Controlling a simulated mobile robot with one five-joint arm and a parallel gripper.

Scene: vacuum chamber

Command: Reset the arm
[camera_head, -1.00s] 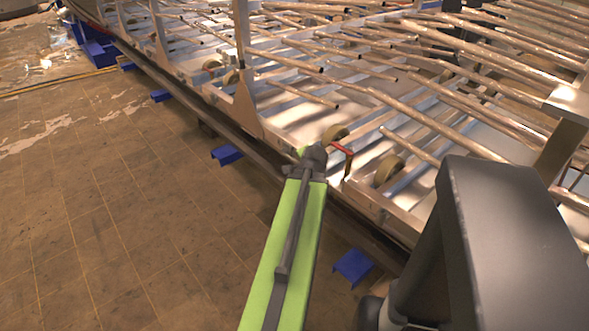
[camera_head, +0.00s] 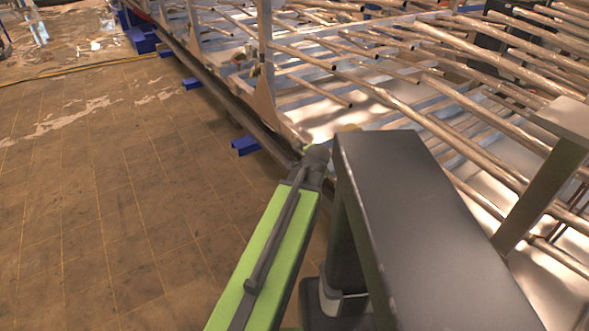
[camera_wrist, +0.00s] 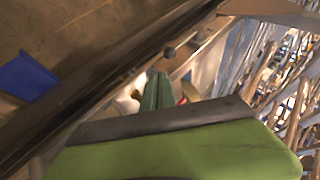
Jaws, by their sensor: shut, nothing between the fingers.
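My arm shows in the head view as a green link (camera_head: 262,250) with a dark joint at its far end. It points toward the edge of the metal chamber frame (camera_head: 290,130). A large dark link of mine covers the right of the green one, and my gripper is not clearly visible in this view. In the wrist view, my gripper (camera_wrist: 158,88) shows as green fingers close together beyond a dark bar and a broad green part. The fingers are shut with nothing between them. They lie close to the frame's metal parts; I cannot tell whether they touch.
Several long metal tubes (camera_head: 440,125) lie across the frame on the right, with an upright post (camera_head: 265,60). Blue supports (camera_head: 245,146) stand along its lower edge; one blue block (camera_wrist: 27,77) shows in the wrist view. The tiled floor (camera_head: 100,200) on the left is open.

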